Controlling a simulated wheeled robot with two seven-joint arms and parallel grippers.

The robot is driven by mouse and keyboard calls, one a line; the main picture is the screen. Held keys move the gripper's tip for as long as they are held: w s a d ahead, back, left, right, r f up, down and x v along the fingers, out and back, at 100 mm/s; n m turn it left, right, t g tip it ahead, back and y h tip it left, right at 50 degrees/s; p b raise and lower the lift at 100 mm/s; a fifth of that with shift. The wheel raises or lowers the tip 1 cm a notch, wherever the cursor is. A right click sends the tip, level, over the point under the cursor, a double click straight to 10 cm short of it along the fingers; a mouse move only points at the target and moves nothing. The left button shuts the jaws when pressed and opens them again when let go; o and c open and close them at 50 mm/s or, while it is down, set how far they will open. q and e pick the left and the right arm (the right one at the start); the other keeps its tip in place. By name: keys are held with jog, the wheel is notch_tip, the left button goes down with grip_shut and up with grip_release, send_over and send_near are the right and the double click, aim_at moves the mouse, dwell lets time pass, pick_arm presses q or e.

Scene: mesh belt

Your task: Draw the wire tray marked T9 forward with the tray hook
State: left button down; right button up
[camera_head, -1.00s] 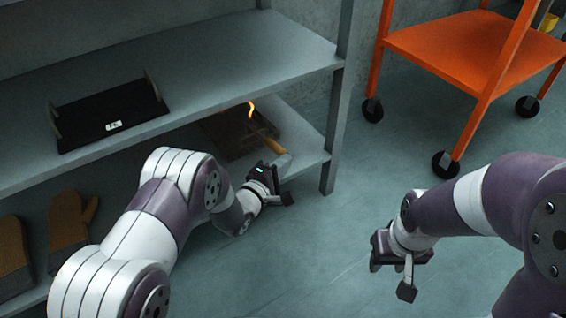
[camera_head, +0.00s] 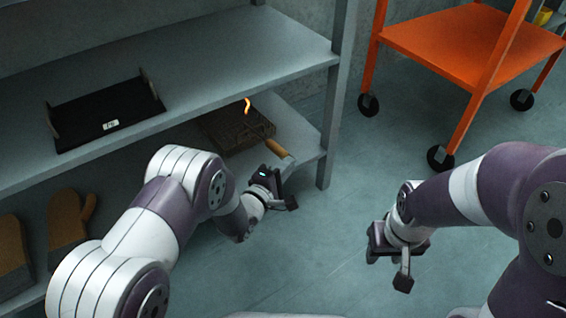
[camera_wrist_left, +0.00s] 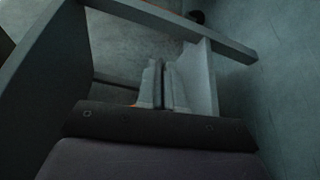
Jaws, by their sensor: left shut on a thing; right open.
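A dark, flat tray (camera_head: 218,124) lies on the lower shelf; no T9 mark can be read on it. The tray hook's wooden handle (camera_head: 277,149) points out toward the shelf's front edge, and its thin rod runs back over the tray. My left gripper (camera_head: 286,160) is at the handle's near end, shut on it; the contact is small and partly unclear. The left wrist view shows its pale fingers (camera_wrist_left: 162,85) close together, with the handle mostly hidden. My right gripper (camera_head: 388,268) is open and empty over the floor at the right.
A black tray (camera_head: 80,138) with a white label and upright ends sits on the upper shelf (camera_head: 215,75). Brown mitts (camera_head: 66,220) lie at the lower left. A shelf post (camera_head: 328,150) stands right of the hook. An orange cart (camera_head: 450,45) stands beyond clear floor.

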pick_arm(q)
jog(key=shift+s+d+p, duration=1.5)
jog(key=shift+s+d, duration=2)
jog(key=shift+s, duration=1.2)
jog(key=shift+w+a, duration=0.85)
jog(key=shift+w, duration=0.3)
jog(key=shift+w+a, duration=0.85)
jog(key=shift+w, duration=0.25)
jog(key=shift+r, duration=0.15)
notch_tip(320, 180, up, 8)
jog(key=p, duration=0.7)
jog(key=shift+r+p, duration=0.15)
jog(key=shift+p, duration=0.15)
jog(key=shift+s+d, duration=0.1)
